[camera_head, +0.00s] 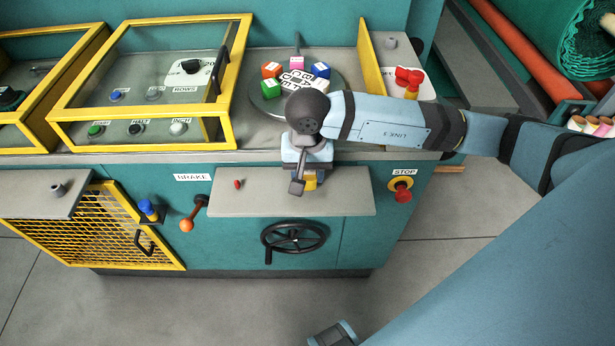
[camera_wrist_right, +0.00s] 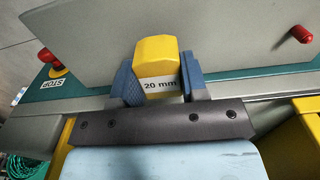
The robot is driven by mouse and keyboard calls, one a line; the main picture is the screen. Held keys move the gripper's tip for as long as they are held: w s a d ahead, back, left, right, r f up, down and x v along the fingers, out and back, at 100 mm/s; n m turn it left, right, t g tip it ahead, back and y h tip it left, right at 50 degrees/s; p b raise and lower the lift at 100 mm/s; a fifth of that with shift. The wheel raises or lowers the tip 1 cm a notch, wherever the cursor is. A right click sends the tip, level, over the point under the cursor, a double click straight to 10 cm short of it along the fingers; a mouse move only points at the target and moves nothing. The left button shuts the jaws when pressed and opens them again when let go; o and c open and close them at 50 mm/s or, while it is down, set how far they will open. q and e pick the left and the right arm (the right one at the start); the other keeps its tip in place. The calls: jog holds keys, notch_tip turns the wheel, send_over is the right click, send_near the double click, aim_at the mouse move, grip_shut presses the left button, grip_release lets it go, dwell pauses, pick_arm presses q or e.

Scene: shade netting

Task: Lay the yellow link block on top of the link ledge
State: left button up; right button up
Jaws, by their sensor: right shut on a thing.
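The yellow link block (camera_wrist_right: 158,60), marked "20 mm", sits between the blue fingers of my right gripper (camera_wrist_right: 158,85), which is shut on it. In the head view my right gripper (camera_head: 303,184) is over the link ledge (camera_head: 235,203), a grey shelf on the teal machine front. Only a small yellow part of the block (camera_head: 311,183) shows there, below the gripper. The ledge also fills the background of the right wrist view (camera_wrist_right: 220,40). I cannot tell whether the block touches it. My left gripper is not in view.
A red pin (camera_head: 237,184) stands on the ledge, left of the gripper. The STOP button (camera_head: 402,189) is right of the ledge, the orange-tipped brake lever (camera_head: 190,219) left, and a handwheel (camera_head: 295,237) below. A round plate (camera_head: 265,102) with coloured blocks stands behind.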

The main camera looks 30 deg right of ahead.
notch_tip(320, 180, down, 2)
jog(key=shift+f, duration=0.2)
jog(key=shift+f+b, duration=0.25)
jog(key=shift+b, duration=0.05)
jog(key=o, duration=1.1)
jog(key=shift+r, duration=0.1)
jog(key=shift+r+p, duration=0.25)
jog(key=shift+p, duration=0.15)
notch_tip(320, 180, up, 12)
jog(key=shift+f+b, duration=0.1)
jog(key=shift+b, duration=0.2)
